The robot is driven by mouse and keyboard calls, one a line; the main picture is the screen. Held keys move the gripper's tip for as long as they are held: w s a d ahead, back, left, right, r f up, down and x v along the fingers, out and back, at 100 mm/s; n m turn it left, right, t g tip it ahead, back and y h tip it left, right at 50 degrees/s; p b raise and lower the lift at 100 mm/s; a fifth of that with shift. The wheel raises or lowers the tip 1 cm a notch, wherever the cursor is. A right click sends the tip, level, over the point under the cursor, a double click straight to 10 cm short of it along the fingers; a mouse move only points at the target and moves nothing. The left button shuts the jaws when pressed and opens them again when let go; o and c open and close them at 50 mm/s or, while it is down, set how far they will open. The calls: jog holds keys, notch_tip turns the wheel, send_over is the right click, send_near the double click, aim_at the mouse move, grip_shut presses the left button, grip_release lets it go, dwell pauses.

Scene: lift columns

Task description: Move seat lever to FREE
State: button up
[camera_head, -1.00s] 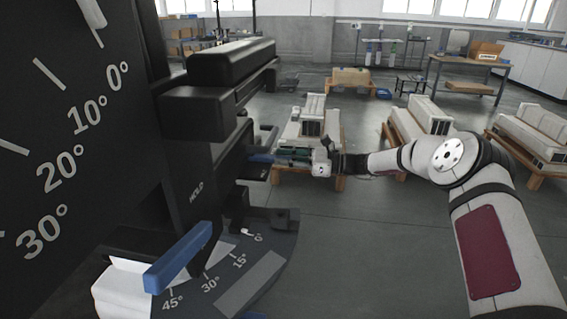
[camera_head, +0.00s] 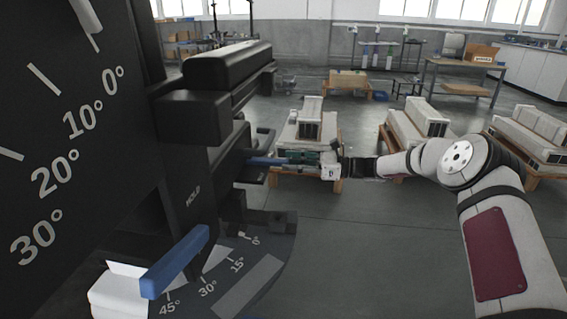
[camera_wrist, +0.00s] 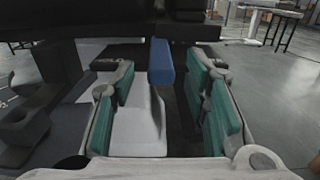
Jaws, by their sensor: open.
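A blue lever bar (camera_head: 265,161) sticks out from the black column toward my gripper (camera_head: 303,158). It also shows in the wrist view as an upright blue block (camera_wrist: 161,62) between the tips of my gripper (camera_wrist: 164,80). The teal-padded fingers are apart, with a gap visible on each side of the bar. Contact cannot be made out. The word HOLD (camera_head: 193,196) is printed on the black column; no FREE label is readable. A second blue lever (camera_head: 175,262) sits lower, over an angle scale (camera_head: 240,262) marked 0° to 45°.
A large black dial plate (camera_head: 60,130) with degree marks fills the left. A black padded arm (camera_head: 228,63) juts out above the lever. Pallets with pale parts (camera_head: 310,125) stand behind my gripper. Grey floor (camera_head: 360,240) is open to the right of the column.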

jog(key=d, duration=0.8)
jog(key=shift+s+d, duration=0.3)
jog(key=shift+s, duration=0.15)
